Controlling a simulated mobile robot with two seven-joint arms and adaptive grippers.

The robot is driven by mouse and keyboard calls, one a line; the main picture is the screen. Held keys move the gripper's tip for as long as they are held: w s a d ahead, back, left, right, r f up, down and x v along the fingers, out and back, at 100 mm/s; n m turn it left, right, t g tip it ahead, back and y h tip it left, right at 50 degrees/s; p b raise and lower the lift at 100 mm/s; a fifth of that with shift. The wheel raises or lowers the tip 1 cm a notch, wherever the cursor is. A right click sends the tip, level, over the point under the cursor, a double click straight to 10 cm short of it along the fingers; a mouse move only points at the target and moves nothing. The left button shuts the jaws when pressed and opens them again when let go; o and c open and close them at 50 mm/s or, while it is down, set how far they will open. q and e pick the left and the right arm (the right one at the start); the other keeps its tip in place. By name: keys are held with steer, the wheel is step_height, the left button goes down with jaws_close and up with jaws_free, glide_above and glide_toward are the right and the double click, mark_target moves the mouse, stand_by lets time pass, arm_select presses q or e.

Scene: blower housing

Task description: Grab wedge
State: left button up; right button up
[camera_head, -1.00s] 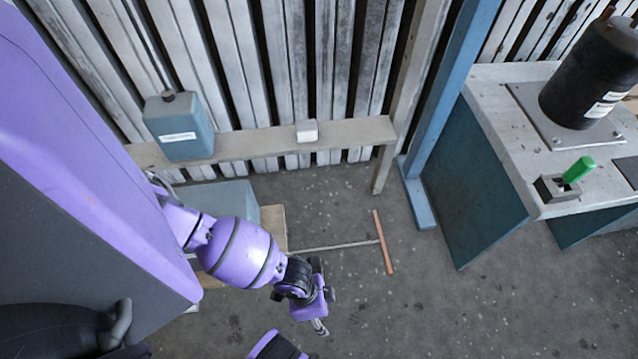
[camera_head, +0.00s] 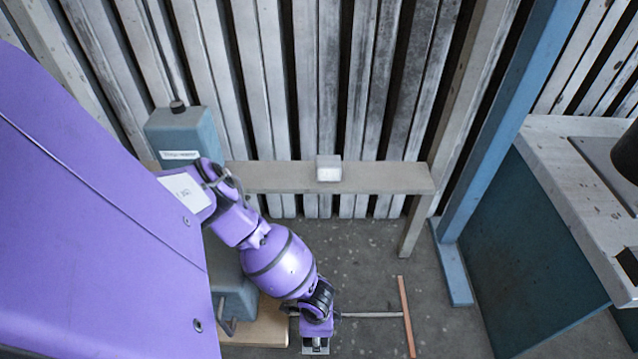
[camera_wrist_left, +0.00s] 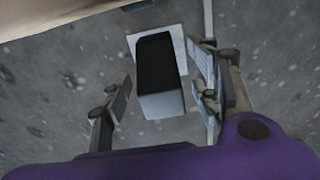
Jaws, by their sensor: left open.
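My left gripper (camera_wrist_left: 163,88) is open, with one finger on each side of a block (camera_wrist_left: 161,106). The block has a dark top and a pale grey near face, and a white patch shows around its far end. I cannot tell whether the fingers touch it, or whether it is the wedge. In the head view my left gripper (camera_head: 316,346) points down at the bottom edge, partly hidden by its wrist. A small pale block (camera_head: 328,168) rests on the wooden rail at the back. My right gripper is not in view.
A wooden rail (camera_head: 390,180) runs along the slatted wall, with a blue-grey box (camera_head: 183,135) at its left. A board (camera_head: 258,330) lies beside my left arm. An orange strip (camera_head: 406,315) lies on the floor. A blue post and grey-topped bench (camera_head: 570,170) stand right.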

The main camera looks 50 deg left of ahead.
arm_select(q)
steer(key=shift+f+b, duration=0.3)
steer(key=shift+f, duration=0.8)
steer(key=c, duration=1.3)
steer(key=shift+c, duration=0.4)
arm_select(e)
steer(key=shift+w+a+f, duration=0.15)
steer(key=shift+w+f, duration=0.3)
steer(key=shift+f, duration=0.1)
arm_select(q)
steer(key=shift+r, duration=0.2)
